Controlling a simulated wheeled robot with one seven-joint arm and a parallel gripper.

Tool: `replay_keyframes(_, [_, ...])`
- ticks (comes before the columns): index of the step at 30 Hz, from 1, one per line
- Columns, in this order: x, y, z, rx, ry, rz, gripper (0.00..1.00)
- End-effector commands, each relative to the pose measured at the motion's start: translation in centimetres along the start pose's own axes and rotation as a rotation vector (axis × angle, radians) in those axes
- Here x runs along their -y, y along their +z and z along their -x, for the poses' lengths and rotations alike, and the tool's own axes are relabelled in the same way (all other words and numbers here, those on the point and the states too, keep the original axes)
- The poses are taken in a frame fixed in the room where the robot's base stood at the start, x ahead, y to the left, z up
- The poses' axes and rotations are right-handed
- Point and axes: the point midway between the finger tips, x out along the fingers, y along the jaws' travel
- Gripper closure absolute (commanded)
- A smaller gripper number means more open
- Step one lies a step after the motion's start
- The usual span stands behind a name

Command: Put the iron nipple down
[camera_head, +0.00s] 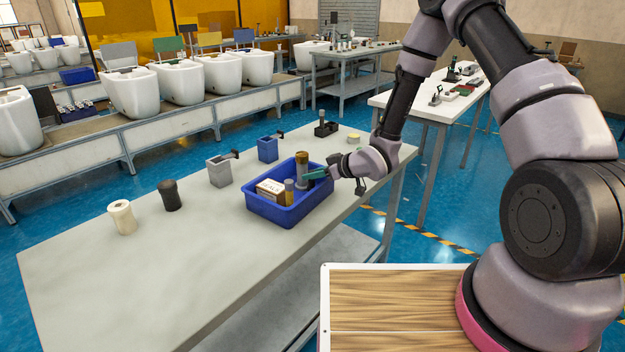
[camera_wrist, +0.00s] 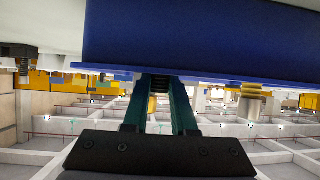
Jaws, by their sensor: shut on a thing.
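My gripper (camera_head: 316,174) reaches in sideways over the right part of the blue bin (camera_head: 262,212), its teal fingers pointing left. In the wrist view, which looks upside down, the two teal fingers (camera_wrist: 162,105) are closed around a dark, ribbed piece, the iron nipple (camera_wrist: 159,84). It is at the bin's rim line (camera_wrist: 215,78), and its lower part is hidden by the blue wall. In the head view I cannot make out the nipple clearly. Just left of the fingertips a grey cylinder with a brownish top (camera_head: 302,166) stands in the bin.
On the table (camera_head: 130,270) stand a white roll (camera_head: 122,217), a black object (camera_head: 170,195), a grey holder (camera_head: 219,171) and a blue holder (camera_head: 268,149). The table's front left is clear.

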Motion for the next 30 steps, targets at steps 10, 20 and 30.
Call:
replay_keyframes(10, [0.0, 1.3, -0.7, 0.000, 0.001, 0.000, 1.00])
replay_keyframes(20, [0.0, 1.6, -0.8, 0.000, 0.001, -0.001, 0.45])
replay_keyframes(30, [-0.1, 1.3, 0.2, 0.000, 0.003, -0.001, 0.45])
